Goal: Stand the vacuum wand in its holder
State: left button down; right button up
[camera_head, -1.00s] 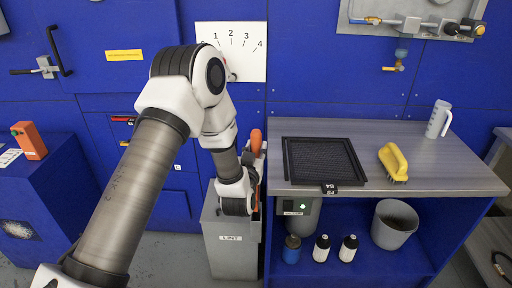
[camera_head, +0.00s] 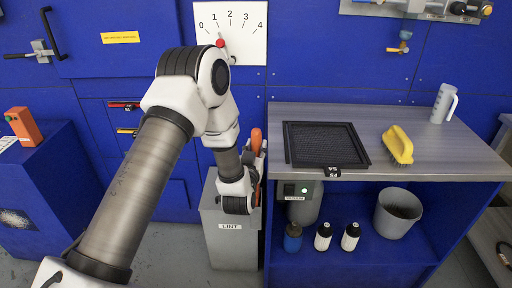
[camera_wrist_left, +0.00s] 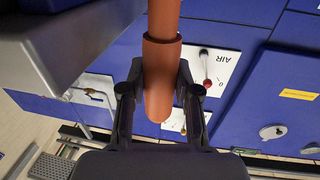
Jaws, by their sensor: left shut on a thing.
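The vacuum wand is an orange tube; its upper end (camera_head: 257,140) shows beside the left edge of the bench in the head view. In the left wrist view the wand (camera_wrist_left: 160,70) runs down between the two dark fingers of my left gripper (camera_wrist_left: 160,88), which is shut on it. In the head view my left gripper (camera_head: 259,170) is partly hidden by its own wrist. I cannot make out the wand's holder. My right gripper is not in view.
A grey LINT bin (camera_head: 231,245) stands under my left wrist. The bench (camera_head: 420,160) at right bears a black tray (camera_head: 290,157), a yellow brush (camera_head: 398,143) and a jug (camera_head: 443,104). Its shelf holds the vacuum unit (camera_head: 300,206), bottles (camera_head: 323,237) and a bucket (camera_head: 396,214).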

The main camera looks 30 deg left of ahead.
pick_arm(q)
jog(key=c, duration=0.7)
grip_release()
jog(key=shift+c, duration=0.2)
jog(key=shift+s, duration=0.1)
jog(key=v, duration=1.1)
jog(key=shift+s+d, duration=0.15)
jog(key=shift+s, duration=0.2)
jog(key=shift+f, duration=0.1)
